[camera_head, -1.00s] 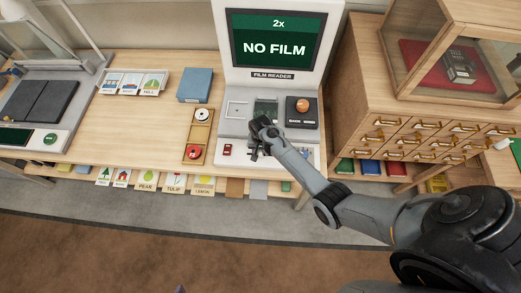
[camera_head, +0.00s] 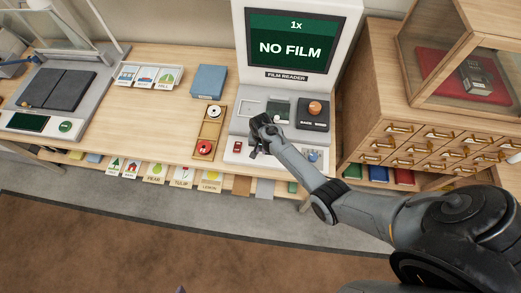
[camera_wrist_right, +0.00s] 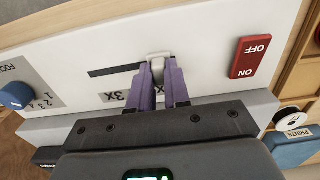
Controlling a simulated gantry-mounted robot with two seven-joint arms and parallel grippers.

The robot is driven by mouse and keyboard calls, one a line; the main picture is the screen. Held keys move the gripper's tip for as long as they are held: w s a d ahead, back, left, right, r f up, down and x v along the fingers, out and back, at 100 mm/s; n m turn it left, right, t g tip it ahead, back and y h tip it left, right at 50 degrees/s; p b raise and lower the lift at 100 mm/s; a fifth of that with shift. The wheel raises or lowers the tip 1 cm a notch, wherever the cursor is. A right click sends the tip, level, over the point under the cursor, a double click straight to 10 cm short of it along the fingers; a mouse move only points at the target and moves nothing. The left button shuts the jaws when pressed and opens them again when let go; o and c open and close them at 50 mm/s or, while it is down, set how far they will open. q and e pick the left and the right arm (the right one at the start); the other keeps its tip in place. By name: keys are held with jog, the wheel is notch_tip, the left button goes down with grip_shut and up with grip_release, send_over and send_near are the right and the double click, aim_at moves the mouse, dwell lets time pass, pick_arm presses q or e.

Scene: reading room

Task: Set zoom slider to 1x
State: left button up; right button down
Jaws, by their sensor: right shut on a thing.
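The film reader (camera_head: 290,76) stands on the desk, and its screen (camera_head: 290,42) reads "1x" and "NO FILM". In the right wrist view, the zoom slider's pale knob (camera_wrist_right: 158,58) sits at the slot's end nearest the red ON/OFF switch (camera_wrist_right: 251,56). The dark slot (camera_wrist_right: 115,70) runs left from it, with a "3x" label below; another label is mostly hidden by my fingers. My right gripper (camera_wrist_right: 160,82) has its purple fingertips shut on the knob. In the head view my right gripper (camera_head: 259,148) covers the slider. My left gripper is not in view.
A blue focus dial (camera_wrist_right: 16,95) is on the same panel. A wooden tray (camera_head: 208,132) with reels and a blue box (camera_head: 208,80) lie left of the reader. A drawer cabinet (camera_head: 420,100) stands to the right. The desk between is clear.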

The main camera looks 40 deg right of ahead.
jog(key=shift+w+a, duration=0.1)
jog(key=c, duration=1.4)
grip_release()
jog(key=o, duration=0.3)
jog(key=shift+w+a, duration=0.1)
jog(key=shift+w, duration=0.05)
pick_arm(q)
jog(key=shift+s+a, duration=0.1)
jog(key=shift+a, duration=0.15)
pick_arm(e)
jog(key=shift+r, duration=0.6)
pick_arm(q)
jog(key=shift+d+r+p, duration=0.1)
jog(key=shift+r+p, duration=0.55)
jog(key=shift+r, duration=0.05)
pick_arm(e)
notch_tip(320, 180, up, 10)
jog(key=shift+f, duration=0.2)
